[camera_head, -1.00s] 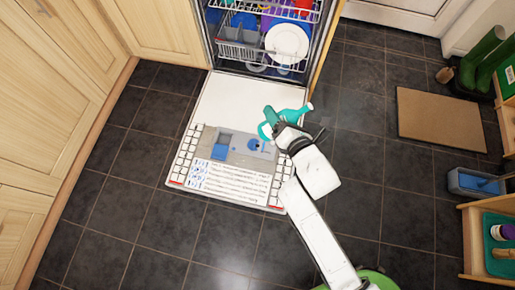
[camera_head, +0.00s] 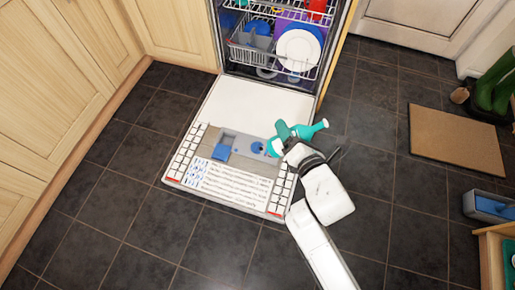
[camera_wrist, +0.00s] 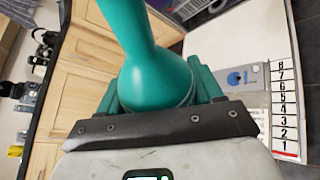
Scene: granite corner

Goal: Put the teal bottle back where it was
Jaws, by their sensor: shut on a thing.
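The teal bottle (camera_head: 311,129) is held in my gripper (camera_head: 286,139), tilted nearly on its side, with its narrow end to the upper right in the head view. It is above the right part of the open dishwasher door (camera_head: 245,100). In the wrist view the bottle (camera_wrist: 155,75) fills the middle, its wide base low between the teal fingers (camera_wrist: 160,95), which are shut on it. The bottle's lower end is partly hidden by the gripper.
The dishwasher racks hold a white plate (camera_head: 298,49), a grey cutlery basket (camera_head: 250,48) and other dishes. The door carries a blue-lidded compartment and a printed panel (camera_head: 240,186). A brown mat (camera_head: 457,136), green boots (camera_head: 495,85) and a blue container (camera_head: 488,207) are at right.

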